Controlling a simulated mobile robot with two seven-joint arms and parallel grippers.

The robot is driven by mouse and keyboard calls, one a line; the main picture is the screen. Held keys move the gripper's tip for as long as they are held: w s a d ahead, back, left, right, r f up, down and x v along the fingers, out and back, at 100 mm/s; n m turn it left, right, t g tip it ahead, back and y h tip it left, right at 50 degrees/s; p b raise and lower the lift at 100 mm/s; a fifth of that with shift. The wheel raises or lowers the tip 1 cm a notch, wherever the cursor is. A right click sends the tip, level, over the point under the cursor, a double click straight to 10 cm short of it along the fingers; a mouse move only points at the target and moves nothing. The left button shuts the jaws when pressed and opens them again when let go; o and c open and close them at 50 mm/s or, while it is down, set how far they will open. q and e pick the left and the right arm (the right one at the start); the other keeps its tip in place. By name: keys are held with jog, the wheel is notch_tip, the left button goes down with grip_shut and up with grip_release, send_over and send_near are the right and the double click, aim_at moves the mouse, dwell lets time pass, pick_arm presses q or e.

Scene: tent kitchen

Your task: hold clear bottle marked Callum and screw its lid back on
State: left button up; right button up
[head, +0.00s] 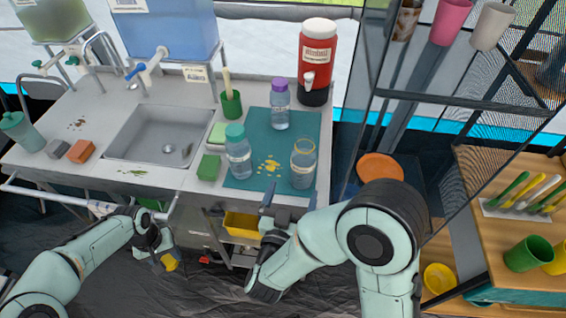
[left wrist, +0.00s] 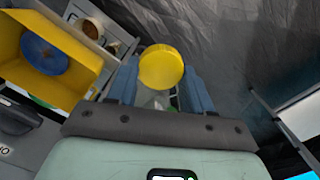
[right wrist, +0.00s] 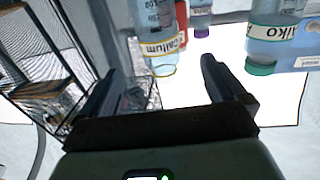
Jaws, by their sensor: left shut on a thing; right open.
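The clear bottle marked Callum (head: 303,165) stands upright and without a lid near the right front of the teal mat. My right gripper (right wrist: 160,72) is open and empty at the counter's front edge. The bottle lies beyond its fingertips, apart from them.
On the teal mat (head: 240,183) stand a green-lidded bottle (head: 238,155) and a purple-lidded bottle (head: 280,108), with yellow spots between. A sink (head: 160,135) is left. A red dispenser (head: 316,65) stands behind. A yellow bin (head: 243,224) is under the counter; a shelf rack is right.

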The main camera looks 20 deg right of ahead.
aim_at(300, 170)
pick_arm(q)
jog(key=shift+w+r+p, duration=0.1)
jog(key=shift+r+p, duration=0.25)
jog(key=shift+r, duration=0.1)
pick_arm(e)
jog(key=x, duration=0.7)
pick_arm(q)
jog(key=shift+w+r+p, duration=0.15)
jog(key=shift+r+p, duration=0.3)
jog(key=shift+r, duration=0.05)
pick_arm(e)
jog(key=x, duration=0.5)
jog(key=shift+r, duration=0.1)
